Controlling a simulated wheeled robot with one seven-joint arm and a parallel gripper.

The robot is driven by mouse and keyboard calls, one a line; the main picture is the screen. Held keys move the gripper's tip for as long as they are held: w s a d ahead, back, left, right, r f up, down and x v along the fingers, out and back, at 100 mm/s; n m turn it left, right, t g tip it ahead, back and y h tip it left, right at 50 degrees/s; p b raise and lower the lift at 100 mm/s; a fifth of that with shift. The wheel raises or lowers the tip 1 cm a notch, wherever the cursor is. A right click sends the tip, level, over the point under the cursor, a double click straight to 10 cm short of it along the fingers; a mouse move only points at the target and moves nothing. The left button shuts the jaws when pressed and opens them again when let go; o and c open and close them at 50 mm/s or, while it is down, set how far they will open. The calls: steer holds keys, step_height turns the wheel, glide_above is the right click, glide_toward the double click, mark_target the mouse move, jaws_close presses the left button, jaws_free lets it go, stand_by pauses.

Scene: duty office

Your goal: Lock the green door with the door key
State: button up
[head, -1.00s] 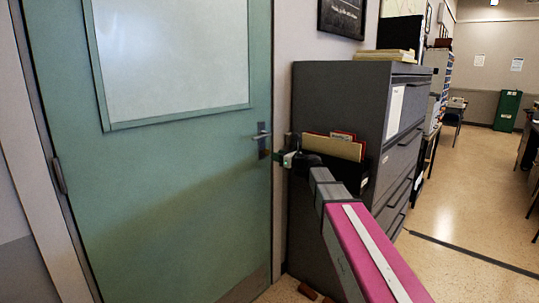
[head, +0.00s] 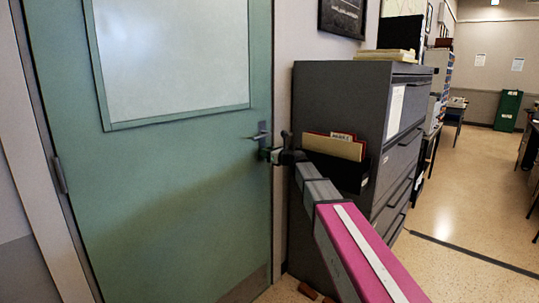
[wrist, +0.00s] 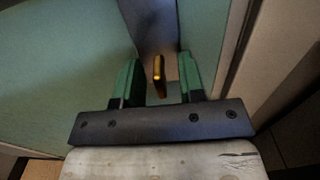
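The green door (head: 180,190) fills the left of the head view and looks closed in its frame. Its lever handle (head: 261,132) sits near the right edge. My gripper (head: 268,155) is at the door just below the handle. In the wrist view my gripper (wrist: 157,80) has its two green fingers apart. The brass-coloured door key (wrist: 159,74) stands between them, edge-on, with a gap showing on each side. It is at the dark lock plate (wrist: 153,25) on the door; how deep it sits in the lock cannot be seen.
A grey filing cabinet (head: 335,100) stands right of the door, close beside my arm. A holder with folders (head: 335,147) is on its side. Open floor (head: 470,220) lies to the right.

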jaws_close()
steer(key=m, duration=0.6)
steer(key=m, duration=0.6)
steer(key=shift+m, duration=0.3)
jaws_free()
steer(key=shift+s+d, duration=0.1)
steer(key=shift+d, duration=0.05)
